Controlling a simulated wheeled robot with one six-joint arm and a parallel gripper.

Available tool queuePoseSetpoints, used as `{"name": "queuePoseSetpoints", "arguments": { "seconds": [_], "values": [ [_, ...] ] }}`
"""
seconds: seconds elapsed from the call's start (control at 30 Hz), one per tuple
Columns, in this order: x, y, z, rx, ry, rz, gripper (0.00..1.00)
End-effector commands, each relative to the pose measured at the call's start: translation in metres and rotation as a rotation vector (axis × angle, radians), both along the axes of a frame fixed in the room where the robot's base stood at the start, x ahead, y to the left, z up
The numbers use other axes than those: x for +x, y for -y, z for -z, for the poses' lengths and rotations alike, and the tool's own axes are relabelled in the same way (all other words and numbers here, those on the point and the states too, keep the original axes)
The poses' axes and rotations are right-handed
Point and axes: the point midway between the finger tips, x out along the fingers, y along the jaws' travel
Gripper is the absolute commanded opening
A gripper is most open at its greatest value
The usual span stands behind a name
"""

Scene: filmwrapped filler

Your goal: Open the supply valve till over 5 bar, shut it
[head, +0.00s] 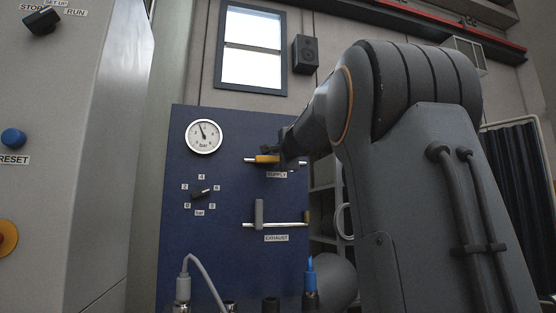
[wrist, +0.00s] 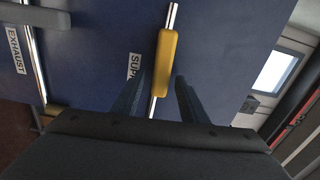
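The supply valve's yellow handle (head: 267,159) lies along its silver pipe on the blue panel (head: 228,250), above the SUPPLY label (head: 277,175). The pressure gauge (head: 203,136) is at the panel's upper left; its needle points up and slightly left, its numbers too small to read surely. My gripper (head: 284,152) is at the handle's right side in the head view. In the wrist view my gripper (wrist: 163,80) is open, one finger each side of the yellow handle (wrist: 165,62), with gaps showing; I cannot tell whether the handle is in depth between them.
The exhaust valve's grey handle (head: 259,213) stands upright across its pipe, below the supply valve. A black selector knob (head: 200,192) with a bar scale is left of it. Hose connectors (head: 183,287) rise in front of the panel's lower part. A grey cabinet (head: 60,190) stands at left.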

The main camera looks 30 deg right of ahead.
Motion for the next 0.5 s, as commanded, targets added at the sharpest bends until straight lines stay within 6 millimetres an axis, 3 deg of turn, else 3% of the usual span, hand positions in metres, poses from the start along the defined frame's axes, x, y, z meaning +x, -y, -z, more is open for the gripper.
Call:
{"name": "queuePoseSetpoints", "arguments": {
  "seconds": [0.27,0.5],
  "values": [
    [-0.002,0.000,-0.001,0.000,0.001,0.001,0.39],
    [-0.028,-0.007,0.000,-0.001,0.003,0.002,0.39]
  ]
}}
